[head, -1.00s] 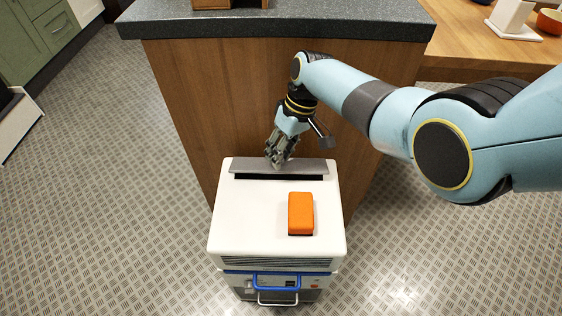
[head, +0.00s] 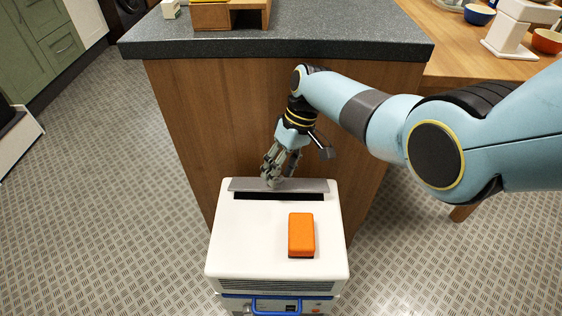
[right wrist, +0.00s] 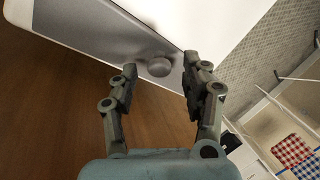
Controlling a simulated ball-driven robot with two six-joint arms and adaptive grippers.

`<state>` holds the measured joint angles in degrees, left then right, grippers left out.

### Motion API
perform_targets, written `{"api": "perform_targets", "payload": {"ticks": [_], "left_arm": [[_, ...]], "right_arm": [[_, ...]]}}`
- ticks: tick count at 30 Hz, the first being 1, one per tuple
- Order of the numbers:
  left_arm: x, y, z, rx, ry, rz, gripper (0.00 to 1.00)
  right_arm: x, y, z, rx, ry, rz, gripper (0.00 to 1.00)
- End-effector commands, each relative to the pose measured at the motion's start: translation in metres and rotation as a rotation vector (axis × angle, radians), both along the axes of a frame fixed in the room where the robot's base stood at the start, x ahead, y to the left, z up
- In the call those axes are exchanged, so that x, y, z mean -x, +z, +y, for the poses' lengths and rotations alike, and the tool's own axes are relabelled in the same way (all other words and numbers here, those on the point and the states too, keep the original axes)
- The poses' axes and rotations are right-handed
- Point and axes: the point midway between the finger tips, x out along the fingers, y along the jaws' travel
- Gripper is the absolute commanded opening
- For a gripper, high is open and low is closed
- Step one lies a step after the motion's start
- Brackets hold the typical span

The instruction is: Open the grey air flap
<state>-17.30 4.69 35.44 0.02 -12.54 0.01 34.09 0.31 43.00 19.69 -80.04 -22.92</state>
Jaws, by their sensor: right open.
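The grey air flap (head: 312,186) is a long strip along the back edge of the white unit's top (head: 245,228). A dark slot shows along its front side. In the right wrist view, the flap (right wrist: 98,40) has a small round knob (right wrist: 159,67). My right gripper (head: 272,182) is above the flap, pointing down. Its open fingers (right wrist: 160,68) have the knob between their tips in the right wrist view. I cannot tell whether they touch it. My left gripper is not in view.
An orange sponge-like block (head: 301,234) lies on the white top, in front of the slot. A wooden counter with a grey speckled top (head: 330,40) stands close behind the unit. Open patterned floor (head: 110,200) lies to the left.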

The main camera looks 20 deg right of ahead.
Motion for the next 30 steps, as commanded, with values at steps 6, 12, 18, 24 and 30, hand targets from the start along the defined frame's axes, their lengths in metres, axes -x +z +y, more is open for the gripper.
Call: {"api": "perform_targets", "payload": {"ticks": [6, 12, 18, 24, 30], "left_arm": [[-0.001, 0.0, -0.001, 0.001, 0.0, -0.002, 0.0], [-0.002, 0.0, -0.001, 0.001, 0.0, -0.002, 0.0], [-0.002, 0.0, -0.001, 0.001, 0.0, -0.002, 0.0], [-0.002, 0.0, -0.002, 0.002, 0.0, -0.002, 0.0], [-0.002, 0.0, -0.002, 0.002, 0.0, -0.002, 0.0]], "right_arm": [[0.0, 0.026, 0.0, 0.0, 0.0, -0.003, 0.47], [-0.001, 0.067, 0.0, 0.0, 0.001, -0.005, 0.47], [0.0, 0.092, 0.0, 0.001, 0.0, -0.001, 0.47], [0.0, 0.097, 0.0, 0.0, -0.001, 0.001, 0.47], [0.001, 0.096, -0.001, 0.002, -0.002, 0.001, 0.38]]}}
